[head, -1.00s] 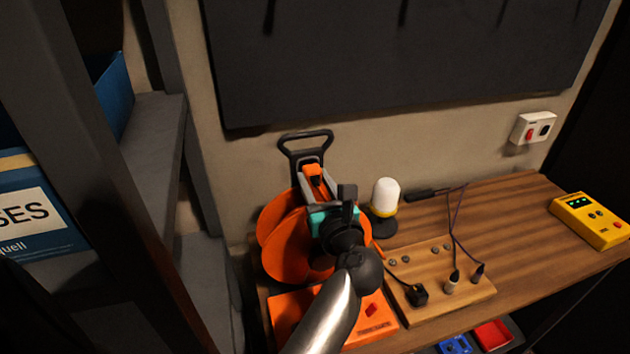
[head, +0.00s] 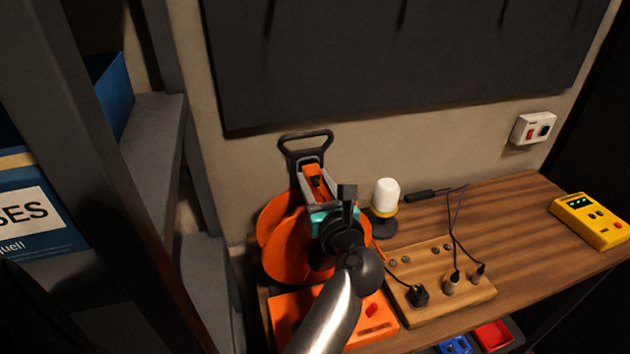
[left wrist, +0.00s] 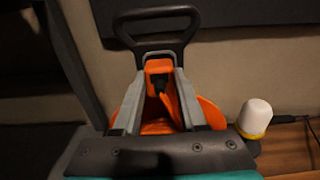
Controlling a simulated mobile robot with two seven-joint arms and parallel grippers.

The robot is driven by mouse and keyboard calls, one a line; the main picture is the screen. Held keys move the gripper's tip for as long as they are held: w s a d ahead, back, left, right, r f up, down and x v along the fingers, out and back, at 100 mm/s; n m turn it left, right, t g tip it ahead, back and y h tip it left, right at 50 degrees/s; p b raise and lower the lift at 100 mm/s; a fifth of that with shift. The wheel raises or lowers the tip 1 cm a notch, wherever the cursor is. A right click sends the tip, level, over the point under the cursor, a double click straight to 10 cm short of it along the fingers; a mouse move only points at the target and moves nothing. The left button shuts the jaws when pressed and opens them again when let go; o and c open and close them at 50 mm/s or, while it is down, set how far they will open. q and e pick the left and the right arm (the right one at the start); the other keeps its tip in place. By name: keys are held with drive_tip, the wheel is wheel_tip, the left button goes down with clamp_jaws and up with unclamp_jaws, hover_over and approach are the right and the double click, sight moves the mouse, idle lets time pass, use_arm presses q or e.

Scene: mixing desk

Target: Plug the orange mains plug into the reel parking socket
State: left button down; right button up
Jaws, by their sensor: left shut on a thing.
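The orange mains plug (head: 312,173) is between the fingertips of my left gripper (head: 311,168), which is shut on it. In the left wrist view the plug (left wrist: 158,66) shows between the two grey fingers (left wrist: 158,62), with a dark part on its near side. The orange cable reel (head: 284,252) stands upright below and behind the gripper, with a black carrying handle (head: 305,136) above it. The plug is just below the handle, against or close in front of the reel's black frame. The reel parking socket is hidden, so I cannot tell whether the plug is seated. My right gripper is out of view.
A white-topped lamp (head: 386,194) stands close to the right of the reel. A wooden board (head: 440,293) with plugs and cables lies on the desk (head: 510,215). A yellow device (head: 592,220) sits far right. Grey shelving (head: 150,150) is close on the left.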

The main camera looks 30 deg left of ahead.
use_arm(q)
drive_tip(key=shift+w+a, duration=0.4)
drive_tip(key=shift+a, duration=0.05)
drive_tip(key=shift+c, duration=1.9)
unclamp_jaws()
